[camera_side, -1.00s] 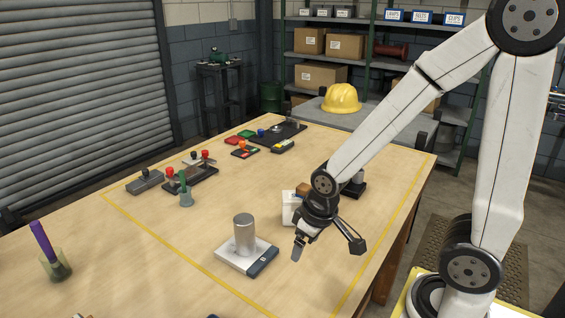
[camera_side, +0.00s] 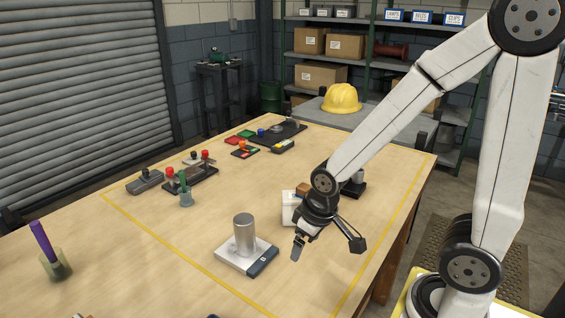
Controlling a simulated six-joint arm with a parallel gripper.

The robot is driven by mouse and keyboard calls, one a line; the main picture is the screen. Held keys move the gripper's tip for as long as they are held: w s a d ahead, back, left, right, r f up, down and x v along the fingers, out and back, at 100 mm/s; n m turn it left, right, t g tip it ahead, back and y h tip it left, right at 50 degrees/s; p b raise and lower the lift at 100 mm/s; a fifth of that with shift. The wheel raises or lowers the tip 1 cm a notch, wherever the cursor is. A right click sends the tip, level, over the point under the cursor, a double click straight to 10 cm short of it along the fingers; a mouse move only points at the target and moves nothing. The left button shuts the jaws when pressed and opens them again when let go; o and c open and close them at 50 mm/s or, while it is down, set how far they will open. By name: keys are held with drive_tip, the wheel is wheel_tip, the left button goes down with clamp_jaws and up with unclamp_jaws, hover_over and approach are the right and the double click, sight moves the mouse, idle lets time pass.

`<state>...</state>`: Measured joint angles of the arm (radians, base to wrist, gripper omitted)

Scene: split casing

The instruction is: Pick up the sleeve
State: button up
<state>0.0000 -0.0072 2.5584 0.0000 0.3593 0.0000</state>
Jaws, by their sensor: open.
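A grey metal cylinder (camera_side: 244,235), which looks like the sleeve, stands upright on a flat white plate with a dark end (camera_side: 232,262) near the front middle of the table. Whether it is hollow cannot be told from this angle. My gripper (camera_side: 327,246) is open and empty, with its two fingers spread wide. It hangs above the table to the right of the cylinder, apart from it, and points down.
A white box (camera_side: 289,209) stands behind my gripper, partly hidden by it. A green-topped holder (camera_side: 186,195), red-knobbed fixtures (camera_side: 196,176) and a purple stick in a clear cup (camera_side: 57,268) stand left. A yellow helmet (camera_side: 341,99) is at the back. The table front is mostly clear.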

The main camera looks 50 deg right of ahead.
drive_tip(key=shift+w+v, duration=0.55)
drive_tip(key=shift+v, duration=1.85)
drive_tip(key=w+d+n+g+h, duration=0.25)
drive_tip(key=d+n+h, duration=0.2)
drive_tip(key=d, duration=0.85)
drive_tip(key=w+d+n+g+h, duration=0.25)
drive_tip(key=d+n+h, duration=0.2)
drive_tip(key=d, duration=0.85)
drive_tip(key=w+d+n+g+h, duration=0.25)
drive_tip(key=d+n+h, duration=0.2)
drive_tip(key=d, duration=0.75)
drive_tip(key=n, duration=0.1)
approach(362, 170)
drive_tip(key=d, duration=0.1)
drive_tip(key=s+d, duration=0.1)
drive_tip(key=shift+d+r+t+y, duration=0.1)
drive_tip(key=shift+d+t+y, duration=0.15)
drive_tip(key=shift+t, duration=0.1)
drive_tip(key=shift+f, duration=0.3)
drive_tip(key=shift+x, duration=3.9)
clamp_jaws()
